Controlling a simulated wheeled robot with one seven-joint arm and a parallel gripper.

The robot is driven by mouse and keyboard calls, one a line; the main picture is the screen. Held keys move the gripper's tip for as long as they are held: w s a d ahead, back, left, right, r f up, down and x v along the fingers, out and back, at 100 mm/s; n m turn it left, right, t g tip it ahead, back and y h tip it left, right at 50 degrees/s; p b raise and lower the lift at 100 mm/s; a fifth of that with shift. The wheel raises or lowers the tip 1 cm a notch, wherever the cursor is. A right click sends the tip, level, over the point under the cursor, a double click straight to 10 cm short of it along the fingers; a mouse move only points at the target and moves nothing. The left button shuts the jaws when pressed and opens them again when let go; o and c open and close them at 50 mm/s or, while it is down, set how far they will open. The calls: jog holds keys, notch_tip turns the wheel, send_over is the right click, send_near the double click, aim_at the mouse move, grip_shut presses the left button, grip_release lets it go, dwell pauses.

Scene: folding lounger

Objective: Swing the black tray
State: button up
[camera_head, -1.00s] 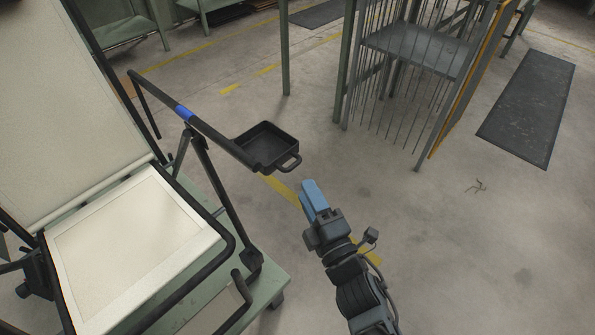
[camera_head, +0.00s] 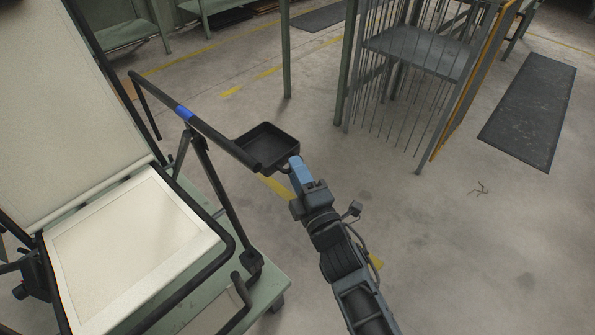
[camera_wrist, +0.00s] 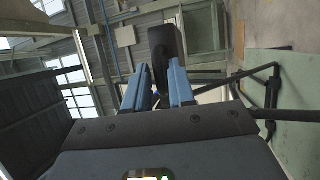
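The black tray (camera_head: 268,144) is a shallow open box at the end of the lounger's black armrest bar (camera_head: 205,128), right of the seat. Its loop handle on the near right side is largely covered by my gripper (camera_head: 296,164). The blue fingers are at the handle. In the wrist view my gripper (camera_wrist: 160,80) has its two blue fingers apart, with a dark rounded piece (camera_wrist: 166,45), seemingly part of the tray or its handle, ahead of and between the tips. I cannot tell whether the fingers touch it.
The lounger's cream seat (camera_head: 130,240) and backrest (camera_head: 70,110) stand on a green platform (camera_head: 262,290) at left. A wire rack (camera_head: 415,50) stands behind at right. A dark mat (camera_head: 530,110) lies on the floor. The floor right of my arm is mostly clear.

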grip_shut()
jog(key=shift+d, duration=0.1)
dwell(0.4)
